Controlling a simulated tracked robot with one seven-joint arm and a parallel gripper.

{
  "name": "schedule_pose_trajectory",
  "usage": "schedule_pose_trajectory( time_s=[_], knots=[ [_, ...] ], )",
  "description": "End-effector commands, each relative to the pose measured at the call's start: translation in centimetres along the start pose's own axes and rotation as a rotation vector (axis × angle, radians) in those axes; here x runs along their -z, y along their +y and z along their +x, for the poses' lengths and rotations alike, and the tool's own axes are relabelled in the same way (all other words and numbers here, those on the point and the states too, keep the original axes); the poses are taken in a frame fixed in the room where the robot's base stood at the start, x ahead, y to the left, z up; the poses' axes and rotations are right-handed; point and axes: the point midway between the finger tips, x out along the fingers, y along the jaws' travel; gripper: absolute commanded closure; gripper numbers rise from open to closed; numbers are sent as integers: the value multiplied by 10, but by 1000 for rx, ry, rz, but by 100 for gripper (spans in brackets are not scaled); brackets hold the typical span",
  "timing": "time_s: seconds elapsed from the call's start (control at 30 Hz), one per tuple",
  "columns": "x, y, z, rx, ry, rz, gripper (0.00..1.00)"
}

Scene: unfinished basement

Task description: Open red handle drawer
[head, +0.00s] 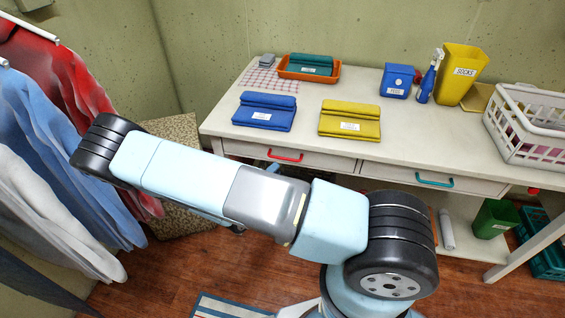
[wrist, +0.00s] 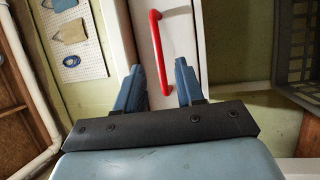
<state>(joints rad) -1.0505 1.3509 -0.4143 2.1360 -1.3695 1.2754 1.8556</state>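The red handle (head: 285,156) is on the left drawer (head: 240,149) of the white table, and that drawer looks shut. In the wrist view the red handle (wrist: 156,45) runs nearly upright on the pale drawer front (wrist: 182,35). My gripper (wrist: 159,68) is open, with one blue finger on each side of the handle's lower end in the picture. The fingers show no contact with it, and the exact gap in depth cannot be told. In the head view my arm hides most of the gripper.
A second drawer with a teal handle (head: 434,180) is to the right. On the tabletop are folded blue (head: 264,112) and yellow (head: 350,121) cloths, an orange tray (head: 335,73), a yellow bin (head: 461,76) and a white basket (head: 530,125). Clothes (head: 55,150) hang at left.

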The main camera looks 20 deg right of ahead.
Motion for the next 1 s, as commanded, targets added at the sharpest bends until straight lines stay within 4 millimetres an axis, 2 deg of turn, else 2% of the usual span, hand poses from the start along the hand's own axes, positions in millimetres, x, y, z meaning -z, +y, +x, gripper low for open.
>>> schedule_pose_trajectory(
  time_s=[0.1, 0.3, 0.5, 0.77, 1.0],
  knots=[
    [0, 0, 21, -2, -3, -1, 62],
    [0, 0, 46, -1, -1, -1, 62],
    [0, 0, 56, 0, 1, 0, 62],
    [0, 0, 57, 0, 1, 0, 62],
    [0, 0, 57, 0, 0, 0, 84]
  ],
)
